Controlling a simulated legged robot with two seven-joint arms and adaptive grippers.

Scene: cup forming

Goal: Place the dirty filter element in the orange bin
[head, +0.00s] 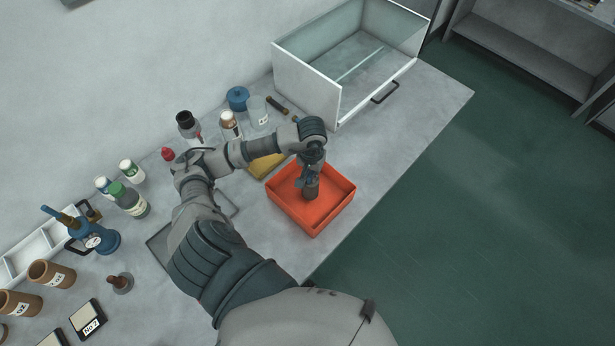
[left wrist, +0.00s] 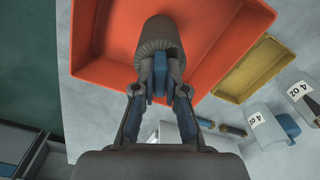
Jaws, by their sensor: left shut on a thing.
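The orange bin (head: 335,207) sits on the grey bench in the middle of the head view. It also fills the upper part of the left wrist view (left wrist: 100,40). My left gripper (head: 310,177) is over the bin, pointing down, and is shut on the dirty filter element (head: 311,190). The element is a dark grey cylinder, and in the left wrist view (left wrist: 160,35) its near end is between my fingertips (left wrist: 159,85). I cannot tell whether its lower end touches the bin floor. My right gripper is not in view.
A yellow tray (head: 262,167) lies beside the bin, partly behind my arm. A glass-walled box (head: 340,75) stands at the back right. Several bottles and jars, including a blue-lidded jar (head: 238,98), line the wall side. The bench's right edge is close to the bin.

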